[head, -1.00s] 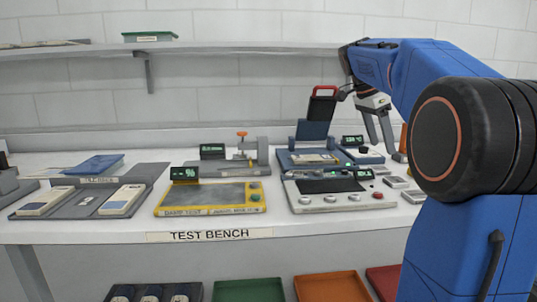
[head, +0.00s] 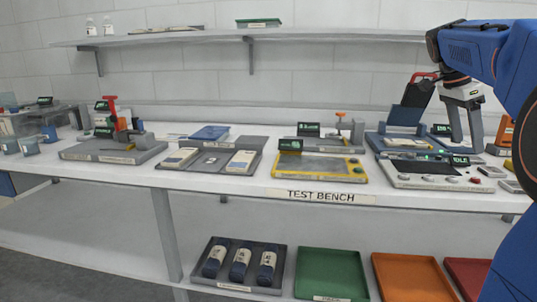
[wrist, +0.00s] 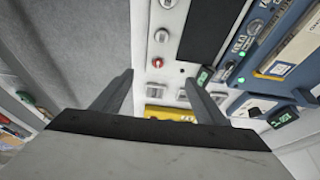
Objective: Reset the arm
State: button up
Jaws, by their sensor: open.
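My gripper (head: 464,138) is at the right in the head view, fingers pointing down over the back right of the test bench (head: 230,192). Its two fingers are apart and nothing is between them. In the wrist view the open fingers (wrist: 158,95) show above a white panel with knobs and a red button (wrist: 157,62). My blue arm reaches in from the right edge of the head view.
A blue device with a raised lid (head: 408,108) stands beside my gripper. In front are a white control panel (head: 398,176) and a yellow-framed tester (head: 318,177). Further left are a grey tray (head: 220,171) and a grey fixture (head: 88,152). Coloured trays (head: 330,262) sit below. A shelf (head: 180,37) runs above.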

jog(key=s+a+f+n+t+y, duration=0.1)
jog(key=s+a+f+n+t, duration=0.1)
jog(key=s+a+f+n, duration=0.5)
jog(key=s+a+f+n+t+y, duration=0.1)
jog(key=s+a+f+n, duration=0.25)
jog(key=a, duration=0.65)
jog(key=s+a+f+n+t+y, duration=0.1)
jog(key=s+a+f+n, duration=0.4)
jog(key=f, duration=0.4)
jog(key=s+a+f+n+t+y, duration=0.1)
jog(key=s+a+f+n, duration=0.4)
jog(key=f, duration=0.4)
jog(key=shift+s+a+f+t, duration=0.25)
jog(key=shift+s+a+t, duration=0.15)
jog(key=shift+s+a, duration=0.65)
jog(key=shift+s+d, duration=0.15)
jog(key=shift+d, duration=0.05)
